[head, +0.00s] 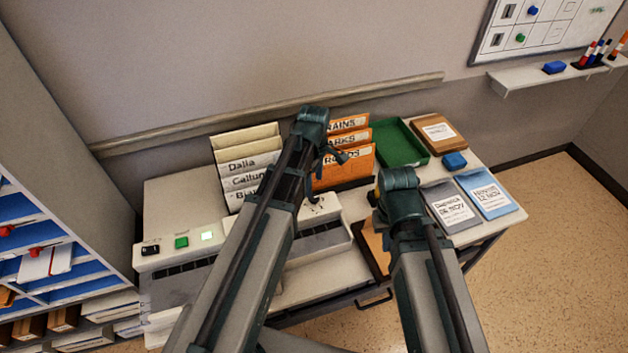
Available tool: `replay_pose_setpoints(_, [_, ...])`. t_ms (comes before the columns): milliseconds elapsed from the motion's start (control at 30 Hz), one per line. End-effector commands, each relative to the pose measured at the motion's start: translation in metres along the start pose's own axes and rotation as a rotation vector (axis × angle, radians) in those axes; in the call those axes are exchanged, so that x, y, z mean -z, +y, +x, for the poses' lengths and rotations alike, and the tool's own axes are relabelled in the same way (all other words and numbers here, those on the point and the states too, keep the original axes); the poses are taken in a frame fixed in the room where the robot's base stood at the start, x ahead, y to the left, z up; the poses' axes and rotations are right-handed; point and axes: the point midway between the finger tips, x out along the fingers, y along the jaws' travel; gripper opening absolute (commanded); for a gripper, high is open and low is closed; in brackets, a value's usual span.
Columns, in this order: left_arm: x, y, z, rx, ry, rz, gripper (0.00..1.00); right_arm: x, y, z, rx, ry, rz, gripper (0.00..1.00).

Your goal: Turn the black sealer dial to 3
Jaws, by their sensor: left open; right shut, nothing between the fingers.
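The white sealer (180,266) stands along the front left of the desk, with a dark slot in its front. My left forearm crosses over its middle. Small dark marks (318,207) show on its top right of that arm. I cannot clearly make out the black dial or its setting there. My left gripper (333,158) is open, above and behind those marks, in front of the orange folders. My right gripper (375,197) is shut and empty, right of the sealer. It is mostly hidden by its own wrist.
A black switch (150,248), a green button (181,242) and a lit lamp (207,236) sit on the sealer's left end. Cream folders (240,160) and orange folders (345,168) stand behind.

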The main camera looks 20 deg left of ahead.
Motion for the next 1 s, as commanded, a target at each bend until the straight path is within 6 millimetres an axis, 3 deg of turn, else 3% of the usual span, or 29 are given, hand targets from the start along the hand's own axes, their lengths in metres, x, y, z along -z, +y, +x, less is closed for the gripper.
replay_pose_setpoints(33, [0.000, 0.000, -0.017, 0.000, 0.000, 0.000, 0.71, -0.001, 0.002, -0.017, 0.000, 0.000, 0.000, 0.00])
replay_pose_setpoints(400, [0.000, 0.000, -0.070, 0.000, 0.000, 0.000, 0.71, -0.004, 0.007, -0.069, 0.000, 0.000, -0.001, 0.00])
replay_pose_setpoints(567, [0.000, 0.000, -0.078, 0.000, 0.000, 0.000, 0.71, -0.004, 0.007, -0.077, 0.000, 0.000, -0.001, 0.00])
replay_pose_setpoints(1000, [0.000, 0.000, -0.076, 0.000, 0.000, 0.000, 0.71, -0.004, 0.007, -0.076, 0.000, 0.000, -0.001, 0.00])
